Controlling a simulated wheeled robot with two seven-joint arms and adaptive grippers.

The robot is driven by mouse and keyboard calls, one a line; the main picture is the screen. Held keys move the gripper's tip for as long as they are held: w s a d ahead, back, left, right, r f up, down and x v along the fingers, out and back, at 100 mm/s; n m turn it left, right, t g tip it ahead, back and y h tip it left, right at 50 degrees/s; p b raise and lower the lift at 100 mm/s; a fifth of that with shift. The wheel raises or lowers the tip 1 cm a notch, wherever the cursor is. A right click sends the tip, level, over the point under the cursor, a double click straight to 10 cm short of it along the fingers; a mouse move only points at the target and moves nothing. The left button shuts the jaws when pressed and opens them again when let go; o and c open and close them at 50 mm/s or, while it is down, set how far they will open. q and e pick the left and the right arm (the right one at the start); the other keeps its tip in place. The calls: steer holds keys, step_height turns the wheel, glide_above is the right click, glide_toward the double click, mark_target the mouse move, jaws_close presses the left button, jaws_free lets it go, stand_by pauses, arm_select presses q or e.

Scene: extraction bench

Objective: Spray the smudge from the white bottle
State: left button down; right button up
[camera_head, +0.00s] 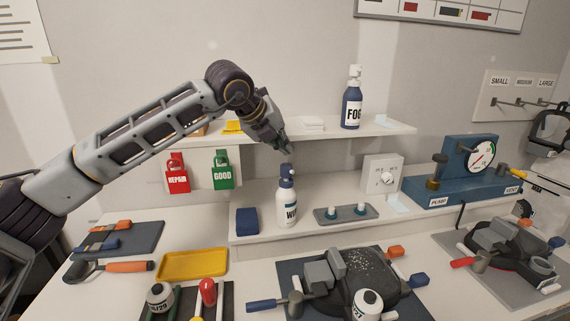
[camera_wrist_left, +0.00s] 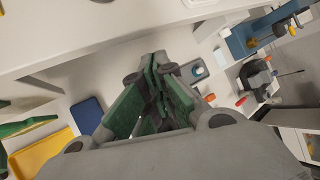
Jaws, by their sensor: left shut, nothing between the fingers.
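The white spray bottle (camera_head: 287,207) with a blue nozzle and a label starting with "W" stands upright on the lower shelf. My left gripper (camera_head: 284,151) is just above its nozzle, apart from the bottle, shut and empty. In the left wrist view the left gripper's green-padded fingers (camera_wrist_left: 152,82) are together. I cannot tell the bottle clearly in that view. White specks, possibly the smudge (camera_head: 371,268), lie on the dark machine (camera_head: 352,288) at the front. My right gripper does not clearly show.
A dark blue bottle labelled "FOG" (camera_head: 351,108) stands on the upper shelf (camera_head: 384,130). Beside the white bottle are a blue block (camera_head: 247,221) and a grey tray with two knobs (camera_head: 330,216). A yellow tray (camera_head: 192,264) lies front left. The pump unit (camera_head: 452,182) stands right.

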mark_target(283, 164)
arm_select(q)
steer(key=shift+r+p, duration=1.05)
steer(key=shift+r, duration=1.45)
arm_select(e)
steer(key=shift+r, duration=1.15)
jaws_close()
